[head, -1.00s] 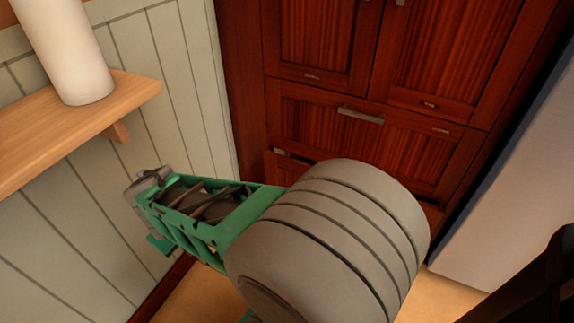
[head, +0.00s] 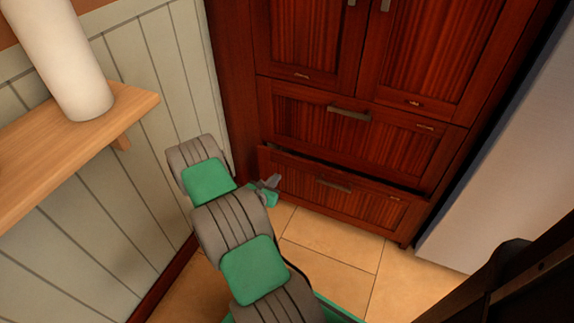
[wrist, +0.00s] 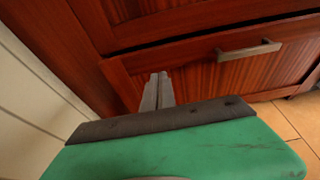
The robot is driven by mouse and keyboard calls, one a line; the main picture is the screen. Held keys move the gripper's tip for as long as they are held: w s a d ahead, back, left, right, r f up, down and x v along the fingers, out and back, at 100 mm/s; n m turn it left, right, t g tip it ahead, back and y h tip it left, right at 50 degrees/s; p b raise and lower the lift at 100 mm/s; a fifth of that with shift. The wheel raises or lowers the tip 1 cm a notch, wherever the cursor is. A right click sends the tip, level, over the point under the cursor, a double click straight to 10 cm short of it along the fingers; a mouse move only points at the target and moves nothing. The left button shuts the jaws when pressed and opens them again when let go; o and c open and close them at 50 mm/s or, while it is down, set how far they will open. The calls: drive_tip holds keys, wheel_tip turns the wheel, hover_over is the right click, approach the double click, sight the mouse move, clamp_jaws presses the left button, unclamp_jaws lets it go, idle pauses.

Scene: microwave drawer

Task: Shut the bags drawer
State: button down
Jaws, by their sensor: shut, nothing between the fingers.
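The lower drawer (head: 345,190) of the dark red wood cabinet stands slightly open, with a dark gap along its top edge. No label shows that it is the bags drawer. Its grey bar handle (head: 333,184) is at the middle of its front. In the wrist view the drawer front (wrist: 220,75) and its handle (wrist: 248,50) show to the right of my fingers. My gripper (head: 272,183) is shut and empty, close to the left end of the drawer front. In the wrist view my gripper (wrist: 158,80) points at that front; I cannot tell whether it touches.
A closed upper drawer (head: 300,120) sits above, under two cabinet doors. A panelled wall (head: 150,60) and a wooden shelf (head: 60,150) with a white cylinder (head: 60,60) are at the left. A pale appliance (head: 500,180) stands at the right. The tiled floor (head: 330,240) in front is clear.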

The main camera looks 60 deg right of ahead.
sight(291, 160)
drive_tip(key=b+x, duration=0.1)
drive_tip(key=x, duration=0.6)
drive_tip(key=b+x, duration=0.1)
drive_tip(key=x, duration=0.2)
drive_tip(key=shift+w+d+r+b, duration=0.1)
drive_tip(key=shift+d+r+b, duration=0.25)
drive_tip(key=shift+d, duration=0.2)
